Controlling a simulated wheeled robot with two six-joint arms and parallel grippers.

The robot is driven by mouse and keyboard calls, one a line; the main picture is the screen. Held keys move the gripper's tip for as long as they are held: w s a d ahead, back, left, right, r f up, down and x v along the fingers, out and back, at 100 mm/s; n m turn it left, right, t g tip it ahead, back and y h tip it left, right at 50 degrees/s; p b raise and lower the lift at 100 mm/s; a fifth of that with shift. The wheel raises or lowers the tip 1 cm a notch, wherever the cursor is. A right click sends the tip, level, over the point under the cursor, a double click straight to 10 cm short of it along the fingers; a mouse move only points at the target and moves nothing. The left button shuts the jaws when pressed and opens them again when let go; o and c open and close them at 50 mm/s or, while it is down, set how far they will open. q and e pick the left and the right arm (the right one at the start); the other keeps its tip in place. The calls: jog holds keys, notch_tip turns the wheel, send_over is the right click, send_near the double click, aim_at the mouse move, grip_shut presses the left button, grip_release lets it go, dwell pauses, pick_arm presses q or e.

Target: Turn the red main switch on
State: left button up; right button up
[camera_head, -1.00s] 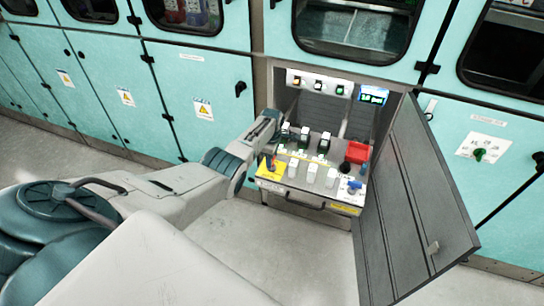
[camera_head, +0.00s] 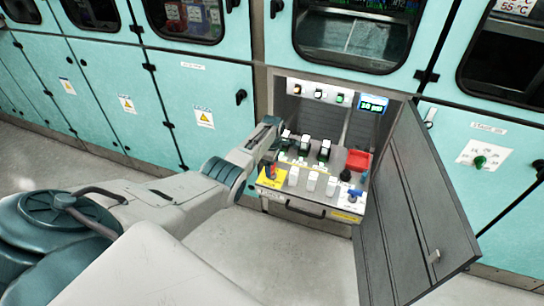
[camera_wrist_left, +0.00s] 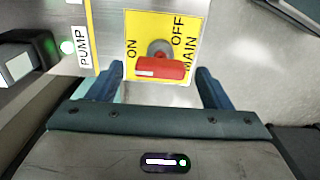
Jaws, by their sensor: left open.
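The red main switch is a red handle (camera_wrist_left: 160,68) on a grey round base, mounted on a yellow plate (camera_wrist_left: 143,24) marked ON, OFF and MAIN. The handle lies nearly level across the left wrist view. In the head view the yellow plate (camera_head: 268,182) is at the panel's left front corner, with the handle mostly hidden. My left gripper (camera_wrist_left: 158,78) is open. Its two blue fingers stand either side of the handle, with visible gaps. I cannot tell how deep they reach. My right gripper is not in view.
A PUMP label (camera_wrist_left: 83,47) and a white rocker switch (camera_wrist_left: 18,66) lie left of the plate. The pull-out panel has several white switches (camera_head: 312,181) and a red block (camera_head: 357,160). An open grey door (camera_head: 415,200) stands to the right. The floor in front is clear.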

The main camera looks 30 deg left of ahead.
pick_arm(q)
notch_tip(320, 180, up, 10)
jog(key=shift+r, duration=0.15)
dwell(0.3)
dwell(0.4)
